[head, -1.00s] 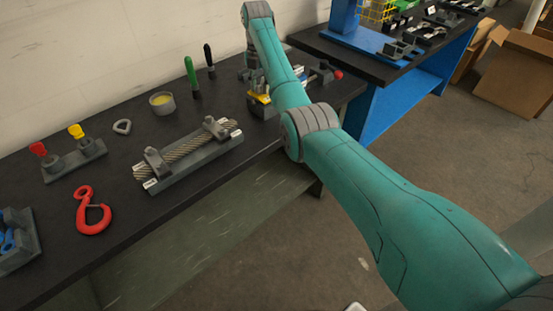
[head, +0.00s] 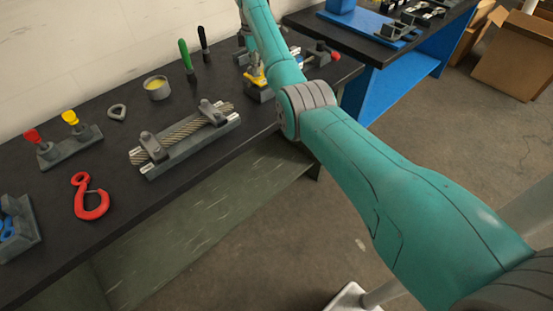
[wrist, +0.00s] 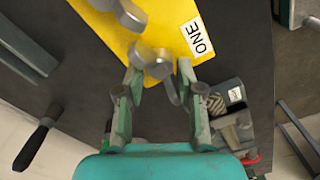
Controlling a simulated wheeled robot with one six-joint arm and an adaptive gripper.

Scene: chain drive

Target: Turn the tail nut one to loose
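In the wrist view a yellow plate (wrist: 170,22) carries a white label reading ONE (wrist: 196,38). A grey wing nut (wrist: 158,63) is on the plate near its edge. A second grey wing-like part (wrist: 128,14) is further up the plate. My gripper (wrist: 159,71) is open, with one fingertip on each side of the nearer wing nut. I cannot tell whether the fingers touch it. In the head view my arm partly covers a yellow part (head: 256,77) on the dark bench (head: 105,165); my fingertips are hidden there.
A grey block with cable (wrist: 228,120) lies right of my gripper in the wrist view, and a black-handled tool (wrist: 36,140) lies left.

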